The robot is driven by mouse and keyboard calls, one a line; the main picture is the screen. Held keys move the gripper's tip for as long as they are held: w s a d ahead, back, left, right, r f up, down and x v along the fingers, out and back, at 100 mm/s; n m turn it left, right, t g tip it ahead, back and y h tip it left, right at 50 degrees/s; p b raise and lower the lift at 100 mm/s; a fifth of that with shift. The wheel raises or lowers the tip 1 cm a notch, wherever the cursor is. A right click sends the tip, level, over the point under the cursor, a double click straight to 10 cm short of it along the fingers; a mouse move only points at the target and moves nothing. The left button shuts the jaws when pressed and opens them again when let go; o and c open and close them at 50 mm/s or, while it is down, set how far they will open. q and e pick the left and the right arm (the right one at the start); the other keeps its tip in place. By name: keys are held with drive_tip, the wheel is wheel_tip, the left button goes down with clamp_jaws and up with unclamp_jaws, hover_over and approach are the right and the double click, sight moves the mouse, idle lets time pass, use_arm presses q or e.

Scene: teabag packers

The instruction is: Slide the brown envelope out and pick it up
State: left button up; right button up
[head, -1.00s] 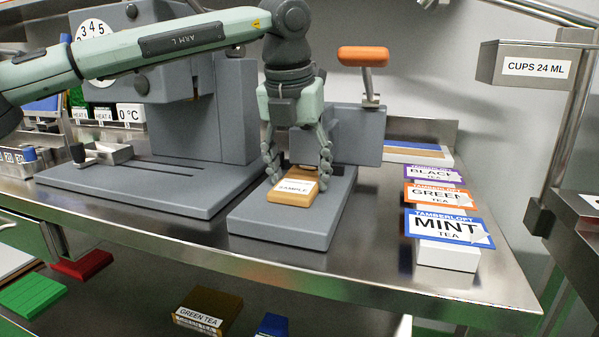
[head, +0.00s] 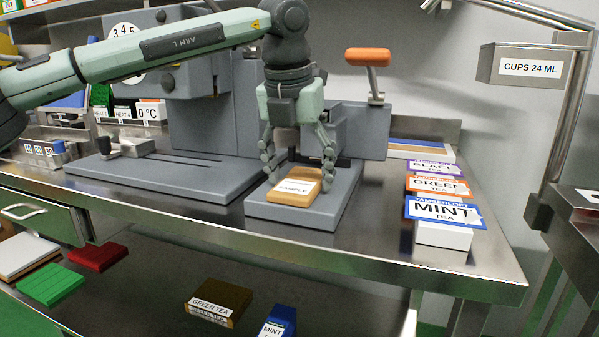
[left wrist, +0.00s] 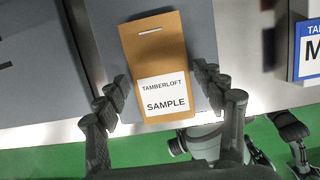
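The brown envelope (head: 291,191) lies flat on the grey base plate (head: 290,215) of the press-like machine, near the plate's front edge. Its white SAMPLE label faces up, and it also shows in the left wrist view (left wrist: 156,58). My left gripper (head: 298,184) points down over the envelope. Its fingers are spread, one to each side of the envelope; the left wrist view (left wrist: 160,92) shows gaps between fingers and envelope. My right gripper is outside the head view; dark parts at the lower right of the left wrist view may belong to it.
The grey machine with an orange handle (head: 367,57) stands behind and to the right of the gripper. Boxes of mint (head: 443,234), green and black tea line the table's right side. The table top is free between base plate and front edge (head: 380,259).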

use_arm(q)
drive_tip(key=shift+o, duration=0.9)
drive_tip(key=v, duration=1.2)
drive_tip(key=shift+s, duration=0.1)
